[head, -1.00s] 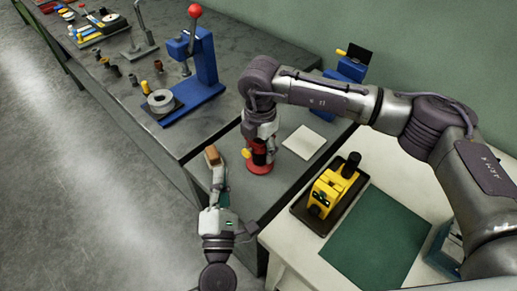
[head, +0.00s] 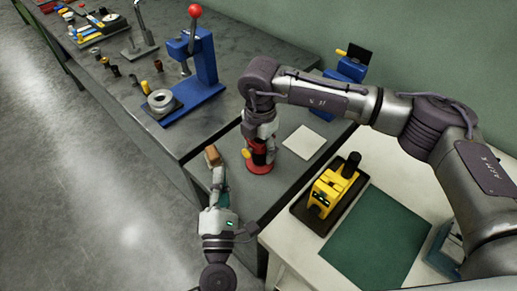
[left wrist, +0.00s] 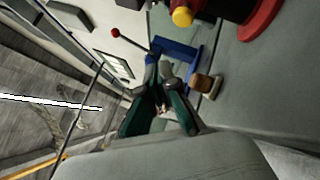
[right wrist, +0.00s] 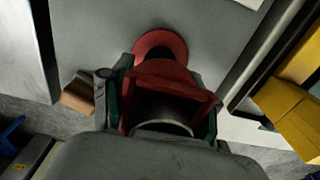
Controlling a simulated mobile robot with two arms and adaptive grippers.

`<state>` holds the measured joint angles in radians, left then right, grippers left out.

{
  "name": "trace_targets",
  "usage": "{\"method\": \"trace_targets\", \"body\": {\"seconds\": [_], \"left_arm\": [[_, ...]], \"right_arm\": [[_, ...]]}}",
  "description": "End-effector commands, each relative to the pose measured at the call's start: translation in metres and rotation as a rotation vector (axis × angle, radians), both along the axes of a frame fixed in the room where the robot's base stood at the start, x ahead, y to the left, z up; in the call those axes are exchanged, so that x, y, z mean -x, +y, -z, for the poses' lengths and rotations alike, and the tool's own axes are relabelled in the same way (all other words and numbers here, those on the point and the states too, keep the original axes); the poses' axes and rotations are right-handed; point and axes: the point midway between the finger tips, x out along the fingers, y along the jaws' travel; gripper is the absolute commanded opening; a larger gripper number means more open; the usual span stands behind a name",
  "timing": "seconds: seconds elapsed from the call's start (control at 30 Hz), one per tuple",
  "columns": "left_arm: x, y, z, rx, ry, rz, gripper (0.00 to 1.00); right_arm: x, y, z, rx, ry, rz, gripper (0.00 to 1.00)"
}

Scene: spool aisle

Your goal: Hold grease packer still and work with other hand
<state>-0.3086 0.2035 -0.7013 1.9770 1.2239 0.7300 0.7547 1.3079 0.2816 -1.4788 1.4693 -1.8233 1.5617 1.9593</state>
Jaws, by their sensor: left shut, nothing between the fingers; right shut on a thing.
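The grease packer (head: 259,167) is a red device with a round red base and a yellow knob, upright on the grey bench. It also shows in the right wrist view (right wrist: 160,45) and at the top of the left wrist view (left wrist: 262,22). My right gripper (head: 262,142) comes from above and is shut on its upper body. My left gripper (head: 220,178) is shut and empty, low at the bench's front edge, apart from the packer. A small brown block (head: 212,156) lies on the bench just beyond the left fingertips; it shows in the left wrist view (left wrist: 204,84).
A white square pad (head: 303,142) lies right of the packer. A blue press (head: 205,65) with a red ball stands on the bench behind. A yellow device (head: 328,192) and a green mat (head: 375,238) are on the white table at right. Open floor is at left.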

Motion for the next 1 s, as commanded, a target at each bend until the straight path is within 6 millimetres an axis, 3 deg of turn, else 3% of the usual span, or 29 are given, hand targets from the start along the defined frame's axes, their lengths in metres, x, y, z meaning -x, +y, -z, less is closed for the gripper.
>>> {"method": "trace_targets", "body": {"seconds": [0.23,0.47,1.0], "left_arm": [[0.002,0.002,0.001,0.000,0.001,0.000,0.00],[0.019,0.020,0.001,-0.001,0.001,0.000,0.00],[-0.028,-0.026,0.000,0.002,-0.001,0.000,0.00]], "right_arm": [[0.000,0.000,-0.001,-0.001,-0.001,0.000,0.00],[0.000,0.000,0.000,-0.001,-0.001,0.000,0.00],[0.000,0.000,-0.001,-0.001,-0.001,0.000,0.00]]}}
